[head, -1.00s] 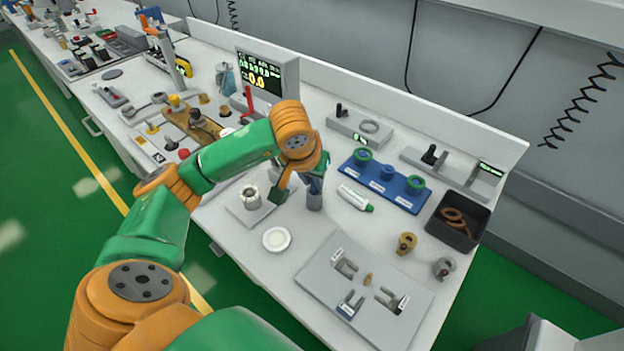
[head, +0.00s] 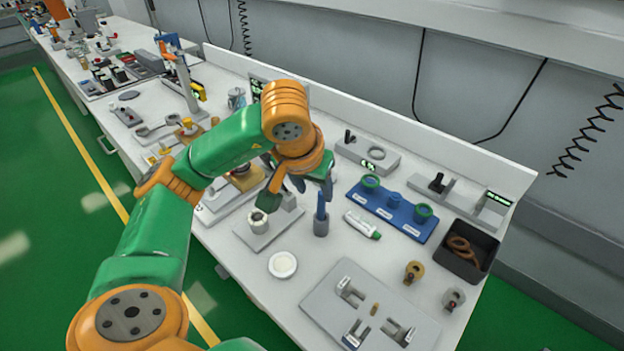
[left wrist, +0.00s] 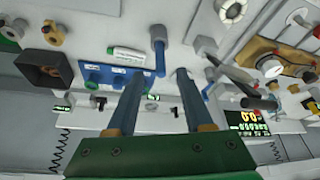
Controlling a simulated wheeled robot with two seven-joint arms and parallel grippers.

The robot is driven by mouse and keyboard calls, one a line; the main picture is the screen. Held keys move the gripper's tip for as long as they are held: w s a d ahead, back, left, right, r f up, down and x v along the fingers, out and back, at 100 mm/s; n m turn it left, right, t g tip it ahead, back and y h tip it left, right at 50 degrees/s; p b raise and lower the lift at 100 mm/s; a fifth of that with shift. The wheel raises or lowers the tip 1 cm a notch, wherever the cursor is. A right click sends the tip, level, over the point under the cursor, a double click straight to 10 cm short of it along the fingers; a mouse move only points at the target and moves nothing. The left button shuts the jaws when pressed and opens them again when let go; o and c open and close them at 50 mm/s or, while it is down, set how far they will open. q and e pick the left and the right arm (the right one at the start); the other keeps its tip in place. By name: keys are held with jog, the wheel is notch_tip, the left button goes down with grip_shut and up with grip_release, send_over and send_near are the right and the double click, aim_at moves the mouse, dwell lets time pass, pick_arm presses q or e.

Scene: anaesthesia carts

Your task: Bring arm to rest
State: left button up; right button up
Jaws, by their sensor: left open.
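My left gripper (head: 298,184) hangs above the bench, with my orange and green arm reaching in from the left. In the left wrist view its two blue-grey fingers (left wrist: 157,74) are spread apart with nothing between them. A blue-handled tool (head: 321,206) stands upright in a small grey cup (head: 321,227), just right of the gripper and apart from it. The tool also shows in the left wrist view (left wrist: 160,58), beyond the fingertips. My right gripper is not in view.
A blue rack (head: 392,212), a white tube (head: 362,225) and a black bin (head: 464,250) are to the right. A grey fixture plate (head: 325,301) and a white dish (head: 282,265) are nearer. My arm partly hides a display (head: 256,88). Green floor (head: 60,220) is clear at left.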

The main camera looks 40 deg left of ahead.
pick_arm(q)
jog(key=v, duration=0.3)
jog(key=shift+f+p, duration=0.1)
jog(key=shift+p, duration=0.25)
